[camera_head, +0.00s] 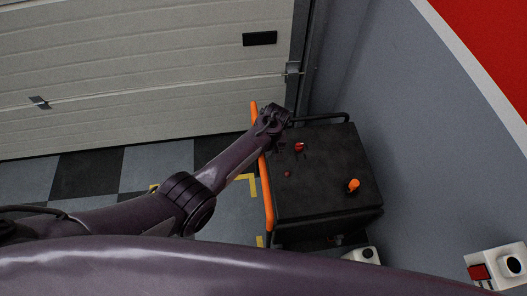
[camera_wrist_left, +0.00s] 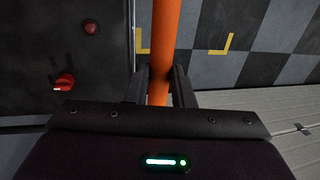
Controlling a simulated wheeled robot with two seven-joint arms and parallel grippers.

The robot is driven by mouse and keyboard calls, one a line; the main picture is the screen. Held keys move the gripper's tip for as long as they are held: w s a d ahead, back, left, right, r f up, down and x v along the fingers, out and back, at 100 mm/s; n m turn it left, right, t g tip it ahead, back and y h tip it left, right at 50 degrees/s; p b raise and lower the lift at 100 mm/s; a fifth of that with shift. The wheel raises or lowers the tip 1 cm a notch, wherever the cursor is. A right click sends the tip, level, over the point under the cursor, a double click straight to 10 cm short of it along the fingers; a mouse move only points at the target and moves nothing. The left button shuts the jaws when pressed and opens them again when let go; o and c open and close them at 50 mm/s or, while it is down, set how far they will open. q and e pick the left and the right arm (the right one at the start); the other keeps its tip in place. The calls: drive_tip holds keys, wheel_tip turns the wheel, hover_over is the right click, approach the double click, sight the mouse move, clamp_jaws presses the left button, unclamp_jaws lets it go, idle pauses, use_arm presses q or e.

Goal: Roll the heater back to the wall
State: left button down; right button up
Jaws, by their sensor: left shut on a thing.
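The heater (camera_head: 318,185) is a dark box with an orange bar handle (camera_head: 268,205) along its left side. Red knobs and an orange knob show on its top. It stands beside the grey wall (camera_head: 410,130) at the right. My left gripper (camera_head: 264,127) is at the far part of the handle. In the left wrist view its two fingers (camera_wrist_left: 159,88) are on either side of the orange bar (camera_wrist_left: 164,40), shut on it. The heater's top (camera_wrist_left: 65,50) fills the left of that view. My right gripper is not in view.
Yellow corner marks (camera_head: 251,184) lie on the checkered floor (camera_head: 135,176) left of the heater. A pale sectional door (camera_head: 140,75) closes the far side. White boxes, one with a red switch (camera_head: 480,272), are at the lower right. Open floor lies left of the heater.

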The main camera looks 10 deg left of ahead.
use_arm(q)
drive_tip(key=shift+d, duration=0.2)
drive_tip(key=c, duration=1.3)
unclamp_jaws()
drive_tip(key=shift+o, duration=0.2)
wheel_tip(320, 180, up, 8)
drive_tip(key=d, duration=0.1)
drive_tip(key=shift+w+d+f, duration=0.2)
drive_tip(key=shift+w, duration=0.05)
